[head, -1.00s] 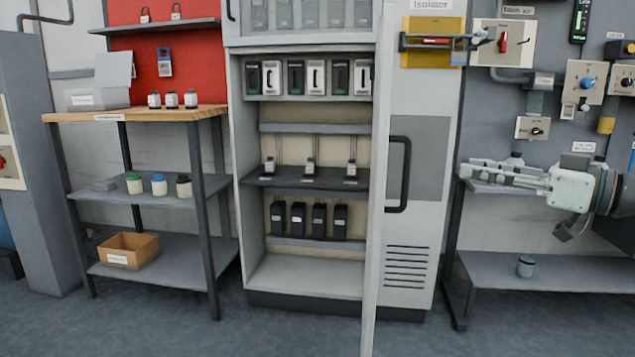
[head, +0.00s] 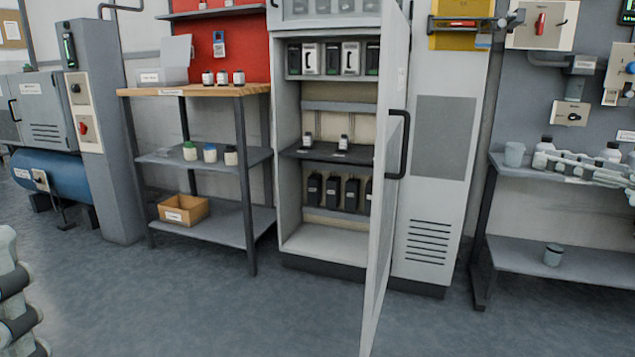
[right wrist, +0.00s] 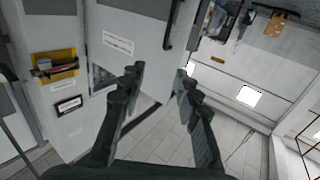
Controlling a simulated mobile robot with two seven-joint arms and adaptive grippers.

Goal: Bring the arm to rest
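My right gripper (head: 545,161) reaches in from the right edge of the head view, in front of the upper shelf of the right rack. Its fingers point left, and the wrist behind them is cut off by the frame. In the right wrist view, the two dark fingers of my right gripper (right wrist: 160,82) stand apart with nothing between them. They are clear of the surfaces behind. My left gripper is not in view; white and black arm links of mine show at the lower left of the head view.
The cabinet (head: 325,252) stands with its door (head: 388,230) swung open toward me. A wood-topped bench (head: 190,90) is left of it, with a cardboard box (head: 184,211) on its bottom shelf. The front floor is clear.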

